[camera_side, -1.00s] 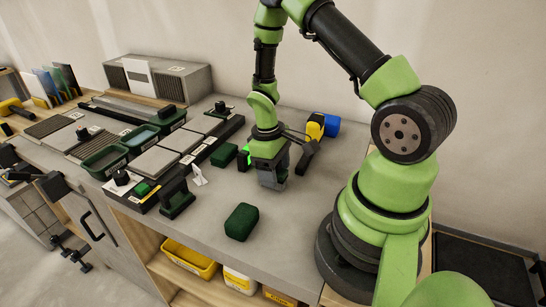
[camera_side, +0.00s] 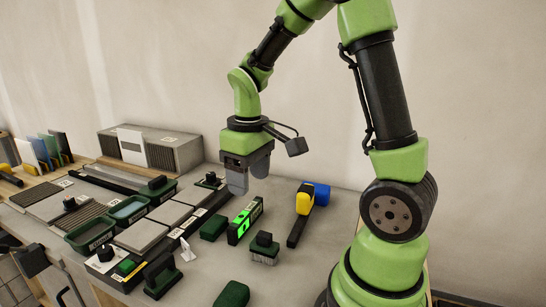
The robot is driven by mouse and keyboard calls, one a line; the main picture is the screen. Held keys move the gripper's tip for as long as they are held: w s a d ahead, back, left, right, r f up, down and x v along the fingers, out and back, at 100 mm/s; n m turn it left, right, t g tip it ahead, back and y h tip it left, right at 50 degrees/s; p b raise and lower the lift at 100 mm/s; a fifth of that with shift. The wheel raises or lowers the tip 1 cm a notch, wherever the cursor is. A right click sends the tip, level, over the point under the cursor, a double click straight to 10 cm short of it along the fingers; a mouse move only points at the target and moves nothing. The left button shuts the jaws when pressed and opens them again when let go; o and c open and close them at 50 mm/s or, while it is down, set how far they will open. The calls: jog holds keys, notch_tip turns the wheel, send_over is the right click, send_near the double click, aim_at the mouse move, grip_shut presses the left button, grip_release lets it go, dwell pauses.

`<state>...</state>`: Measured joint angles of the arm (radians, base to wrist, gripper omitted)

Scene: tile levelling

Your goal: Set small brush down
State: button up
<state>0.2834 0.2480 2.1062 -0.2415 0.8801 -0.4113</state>
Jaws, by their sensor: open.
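The small brush (camera_side: 264,249), with a black knob handle and pale bristles, stands upright on the grey bench top, bristles down. My gripper (camera_side: 248,182) hangs in the air above and behind it, jaws pointing down. It is open, with nothing between its fingers, and it is clear of the brush.
A level with a lit green face (camera_side: 244,221) and a green block (camera_side: 214,228) stand left of the brush. A yellow-and-black tool (camera_side: 303,204) with a blue end lies to the right. Another dark green block (camera_side: 232,294) is in front. Green trays (camera_side: 90,235) and grey tiles are further left.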

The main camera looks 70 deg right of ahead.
jog(key=s+a+r+m+t+y, duration=0.2)
jog(key=s+a+r+t, duration=0.4)
jog(key=s+a+r, duration=0.4)
jog(key=shift+r+m+t, duration=0.4)
jog(key=shift+r, duration=0.05)
dwell(0.6)
